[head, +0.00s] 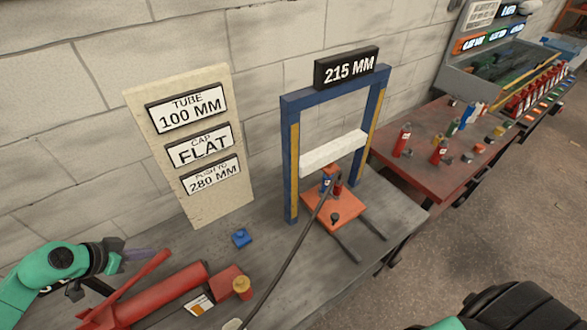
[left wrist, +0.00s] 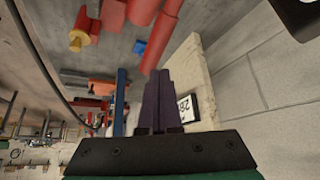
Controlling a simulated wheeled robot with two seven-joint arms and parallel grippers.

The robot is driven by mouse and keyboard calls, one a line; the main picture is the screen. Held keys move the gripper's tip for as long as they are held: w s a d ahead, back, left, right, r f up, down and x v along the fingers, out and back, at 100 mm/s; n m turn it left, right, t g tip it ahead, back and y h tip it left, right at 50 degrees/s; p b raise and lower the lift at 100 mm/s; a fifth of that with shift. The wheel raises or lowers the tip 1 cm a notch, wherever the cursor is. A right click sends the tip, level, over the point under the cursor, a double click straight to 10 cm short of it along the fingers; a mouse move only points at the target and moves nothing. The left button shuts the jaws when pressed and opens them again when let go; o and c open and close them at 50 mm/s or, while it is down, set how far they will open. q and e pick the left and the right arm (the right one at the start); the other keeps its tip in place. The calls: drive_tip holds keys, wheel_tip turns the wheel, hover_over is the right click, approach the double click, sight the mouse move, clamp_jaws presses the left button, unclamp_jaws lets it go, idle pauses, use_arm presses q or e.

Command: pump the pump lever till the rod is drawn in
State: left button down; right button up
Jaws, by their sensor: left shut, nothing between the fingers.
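The red pump (head: 160,297) lies on the bench at the lower left of the head view. Its red pump lever (head: 142,277) slants up along its left side, with the free end at upper right. The lever (left wrist: 163,38) also shows in the left wrist view, beyond the fingers. My left gripper (head: 143,254) is shut and empty, close to the lever's free end; I cannot tell whether it touches. Its dark purple fingers (left wrist: 157,88) lie together in the wrist view. I cannot make out the rod for certain. My right gripper is not in view.
A dark hose (head: 288,255) runs from the pump area to the orange unit (head: 327,208) under the blue frame (head: 288,160), which carries a "215 MM" sign (head: 346,67). A blue block (head: 241,238) sits between. A sign board (head: 205,205) stands behind. A red table (head: 425,170) stands right.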

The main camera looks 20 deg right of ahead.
use_arm(q)
wheel_tip(320, 180, up, 2)
idle(1.5)
